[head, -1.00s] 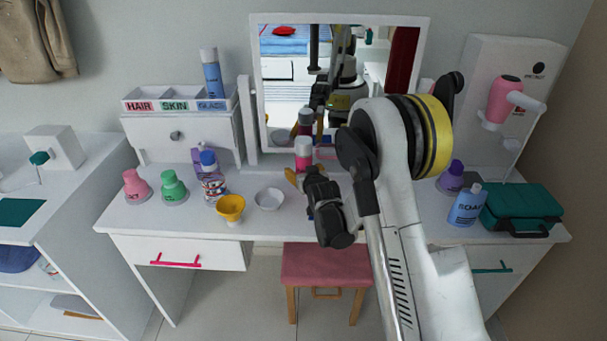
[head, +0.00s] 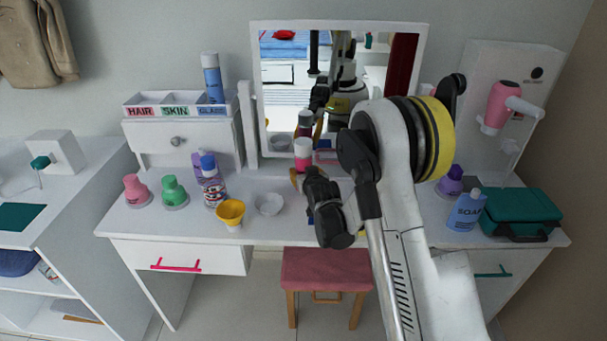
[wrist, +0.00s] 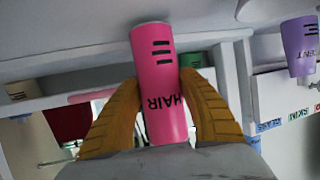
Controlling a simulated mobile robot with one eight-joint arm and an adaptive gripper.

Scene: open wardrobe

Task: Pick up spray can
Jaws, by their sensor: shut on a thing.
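My gripper (wrist: 160,82) is shut on a pink spray can (wrist: 155,60) lettered HAIR, with one yellow finger on each side of it in the wrist view. In the head view the pink can with its white cap (head: 304,149) stands upright in front of the mirror, and my gripper (head: 297,178) is low beside it, partly hidden by my arm. I cannot tell whether the can's base touches the table.
The white table (head: 262,228) also bears a white bowl (head: 269,203), a yellow cup (head: 231,212), bottles and cones at left. An organizer (head: 147,110) holds a blue can (head: 212,78). A soap bottle (head: 466,210) and teal case (head: 525,211) stand right. The mirror (head: 257,80) is close behind.

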